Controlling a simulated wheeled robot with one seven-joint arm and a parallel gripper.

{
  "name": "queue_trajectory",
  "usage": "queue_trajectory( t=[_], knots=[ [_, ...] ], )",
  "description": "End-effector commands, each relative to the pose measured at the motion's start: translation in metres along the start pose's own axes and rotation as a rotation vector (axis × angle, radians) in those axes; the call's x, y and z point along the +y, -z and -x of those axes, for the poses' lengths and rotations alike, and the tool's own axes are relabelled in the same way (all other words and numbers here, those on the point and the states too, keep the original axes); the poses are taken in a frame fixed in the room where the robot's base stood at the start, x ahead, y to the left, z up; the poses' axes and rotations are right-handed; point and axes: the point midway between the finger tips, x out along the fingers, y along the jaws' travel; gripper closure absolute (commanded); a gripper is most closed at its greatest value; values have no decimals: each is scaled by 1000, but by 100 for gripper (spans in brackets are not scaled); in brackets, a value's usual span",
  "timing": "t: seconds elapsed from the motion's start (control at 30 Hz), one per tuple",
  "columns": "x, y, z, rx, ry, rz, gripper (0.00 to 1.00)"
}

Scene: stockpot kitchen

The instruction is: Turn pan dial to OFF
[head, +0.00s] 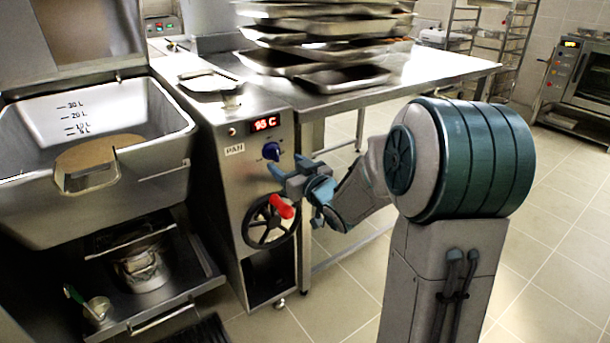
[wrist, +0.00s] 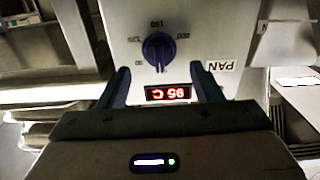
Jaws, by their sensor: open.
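The pan dial (head: 271,151) is a small dark-blue knob on the steel control panel, under a red display. In the wrist view, where the panel appears upside down, the dial (wrist: 158,49) is upper centre with small markings around it; a pale mark shows at its lower end. The markings are too small to read surely. The PAN label (head: 234,149) is beside it. My gripper (head: 285,171) is open in front of the panel, just below the dial in the head view. In the wrist view its fingertips (wrist: 158,70) are spread either side of the dial, with nothing between them; contact is not visible.
The display (head: 265,124) appears to read 95 C. A black handwheel (head: 268,222) with a red handle (head: 282,206) sits below the dial, close to my gripper. The tilting pan (head: 150,175) is left.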

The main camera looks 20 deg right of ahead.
Motion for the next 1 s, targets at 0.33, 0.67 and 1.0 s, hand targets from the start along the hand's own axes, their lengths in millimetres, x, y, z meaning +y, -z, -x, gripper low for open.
queue_trajectory(
  t=[0.33, 0.67, 1.0],
  knots=[
    [0, 1, 70, -1, -1, 1, 41],
    [-1, 0, 85, 0, 1, 0, 41],
    [-1, 1, 84, -3, -1, 2, 41]
  ],
)
